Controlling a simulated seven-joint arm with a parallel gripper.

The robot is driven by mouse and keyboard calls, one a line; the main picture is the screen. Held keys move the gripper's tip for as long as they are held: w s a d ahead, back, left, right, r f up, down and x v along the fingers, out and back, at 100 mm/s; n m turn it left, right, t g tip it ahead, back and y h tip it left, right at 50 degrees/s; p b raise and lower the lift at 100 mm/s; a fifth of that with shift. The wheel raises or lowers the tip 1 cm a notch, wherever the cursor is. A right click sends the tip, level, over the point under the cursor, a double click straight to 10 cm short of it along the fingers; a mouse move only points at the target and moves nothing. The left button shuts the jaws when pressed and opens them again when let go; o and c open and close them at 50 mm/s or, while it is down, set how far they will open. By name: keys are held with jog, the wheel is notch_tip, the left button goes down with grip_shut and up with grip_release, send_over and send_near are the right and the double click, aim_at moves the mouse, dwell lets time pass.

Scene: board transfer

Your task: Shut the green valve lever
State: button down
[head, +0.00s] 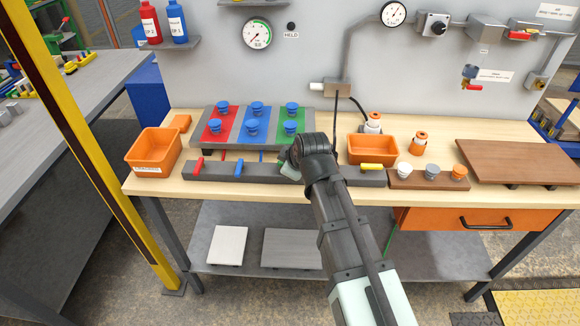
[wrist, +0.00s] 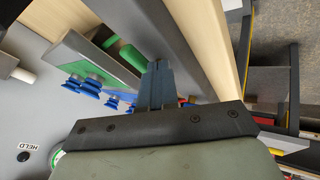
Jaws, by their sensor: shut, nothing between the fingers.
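The green valve lever (wrist: 128,54) shows in the wrist view, lying roughly along the edge of the dark grey valve bar (wrist: 180,45). In the head view my arm hides the lever. My gripper (wrist: 160,68) is shut and empty, its fingertips low at the bar, close to one end of the lever. I cannot tell whether they touch it. In the head view the bar (head: 258,172) also bears a red lever (head: 198,165) and a blue lever (head: 239,167) pointing across it, and a yellow lever (head: 372,167) lying along it.
Behind the bar stands a board (head: 210,143) with red, blue and green panels and several blue knobs. An orange bin (head: 154,150) is at the left, another bin (head: 372,150) at the right. A block with small cups (head: 405,181) and a brown board (head: 520,160) lie further right.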

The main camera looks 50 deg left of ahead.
jog(key=s+d+f+v, duration=0.1)
jog(key=d+v, duration=0.1)
jog(key=v, duration=1)
jog(key=shift+f, duration=0.3)
dwell(0.4)
